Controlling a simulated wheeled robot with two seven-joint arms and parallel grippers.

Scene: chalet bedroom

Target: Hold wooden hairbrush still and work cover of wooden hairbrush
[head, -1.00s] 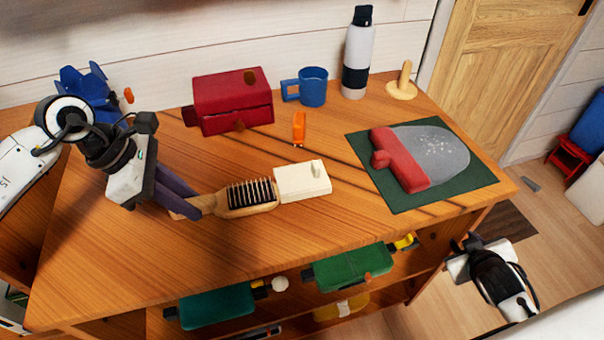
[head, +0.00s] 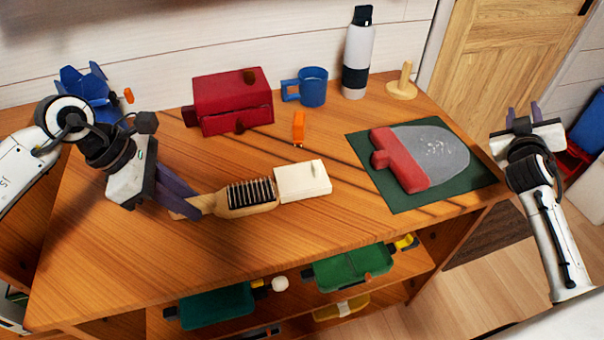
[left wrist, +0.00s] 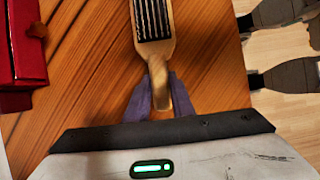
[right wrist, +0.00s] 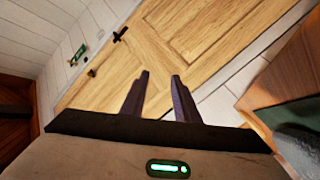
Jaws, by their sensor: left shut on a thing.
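The wooden hairbrush (head: 247,205) lies on the table with its dark bristles up. Its cream block-shaped cover (head: 302,181) with a small knob is at the brush head's right end; I cannot tell whether they touch. My left gripper (head: 182,200) is shut on the brush handle, and the left wrist view shows the handle (left wrist: 158,68) between its fingers (left wrist: 160,95). My right gripper (head: 523,115) is raised beyond the table's right edge, away from the brush. In the right wrist view its fingers (right wrist: 159,98) are apart with nothing between them.
An orange piece (head: 298,130) lies behind the cover. A red box (head: 233,100), blue mug (head: 313,87), bottle (head: 356,60) and wooden peg stand (head: 402,85) line the back. A dark green mat (head: 402,203) holds a red and grey item (head: 437,153). Green boxes sit on the shelf below.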

